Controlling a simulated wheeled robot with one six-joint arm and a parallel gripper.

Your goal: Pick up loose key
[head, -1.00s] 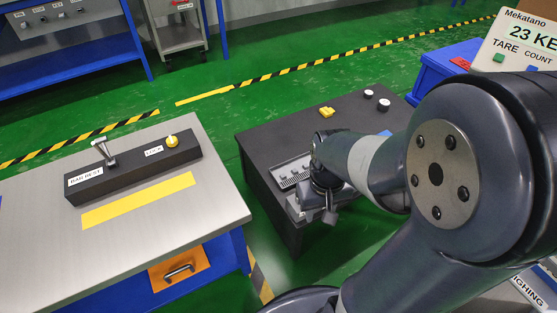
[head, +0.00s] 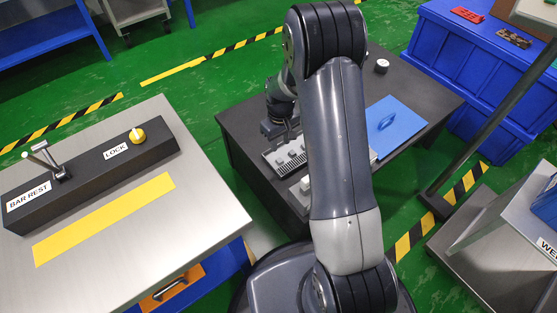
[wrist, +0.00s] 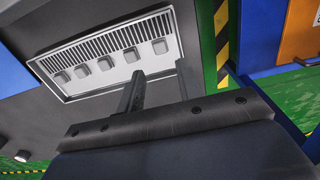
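My gripper (head: 284,134) is above the near-left part of the dark table, over a pale tray. In the wrist view its two fingers (wrist: 157,82) stand apart with nothing between them. The tray (wrist: 172,14) has a ribbed strip and a row of several small grey square keys (wrist: 105,64), also seen in the head view (head: 292,153). The fingers are near the right end of the row; I cannot tell how far above it. A grey block (head: 305,184) shows beside my arm in the head view. I cannot tell which key is loose.
The dark table (head: 424,98) also carries a blue panel with a handle (head: 390,121) and a white-topped round knob (head: 381,66). Blue bins (head: 470,80) stand at right.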

